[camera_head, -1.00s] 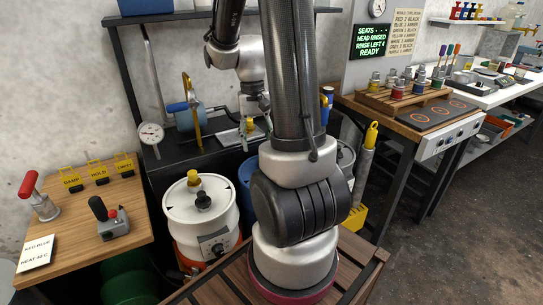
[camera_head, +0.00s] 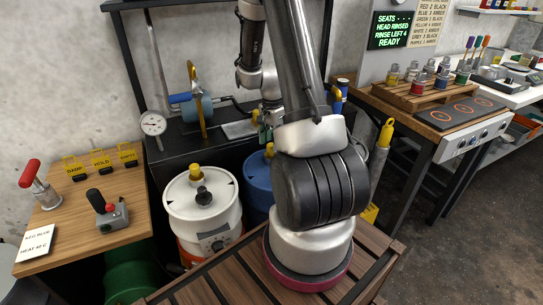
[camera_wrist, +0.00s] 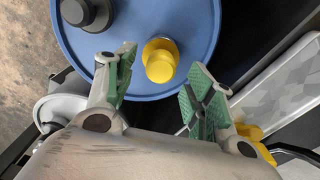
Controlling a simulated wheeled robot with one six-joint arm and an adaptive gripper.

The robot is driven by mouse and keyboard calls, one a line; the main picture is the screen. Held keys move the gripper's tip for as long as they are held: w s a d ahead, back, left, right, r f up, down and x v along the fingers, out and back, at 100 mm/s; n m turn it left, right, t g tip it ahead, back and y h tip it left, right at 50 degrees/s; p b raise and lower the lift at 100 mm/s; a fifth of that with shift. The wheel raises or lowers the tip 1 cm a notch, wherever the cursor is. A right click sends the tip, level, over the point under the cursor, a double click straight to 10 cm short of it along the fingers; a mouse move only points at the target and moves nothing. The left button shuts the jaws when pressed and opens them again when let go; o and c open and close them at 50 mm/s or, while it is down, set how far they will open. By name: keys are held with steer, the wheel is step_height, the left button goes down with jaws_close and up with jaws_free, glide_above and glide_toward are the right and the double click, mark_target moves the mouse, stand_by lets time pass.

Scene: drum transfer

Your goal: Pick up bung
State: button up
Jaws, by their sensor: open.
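A yellow bung (camera_wrist: 160,60) stands on the lid of the blue drum (camera_wrist: 190,22) in the wrist view. It shows in the head view as a small yellow knob (camera_head: 269,150) on the blue drum (camera_head: 257,182), which my arm partly hides. My gripper (camera_wrist: 163,80) is open and empty, with green-padded fingers on either side of the bung's near side. The bung lies just ahead of the gap, and I cannot see contact. In the head view my gripper (camera_head: 265,120) is above the drum, partly behind my arm.
A dark cap (camera_wrist: 88,12) also sits on the blue lid. A white drum (camera_head: 202,205) with its own yellow bung (camera_head: 195,172) stands to the left. A dark bench (camera_head: 180,145) with a blue-handled device (camera_head: 195,108) stands behind. A wooden side table (camera_head: 100,205) is at left.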

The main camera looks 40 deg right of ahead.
mark_target(271, 144)
step_height(271, 144, down, 4)
steer(key=shift+a+r, duration=0.15)
steer(key=shift+r, duration=0.1)
steer(key=shift+c, duration=0.4)
steer(key=c, duration=1.1)
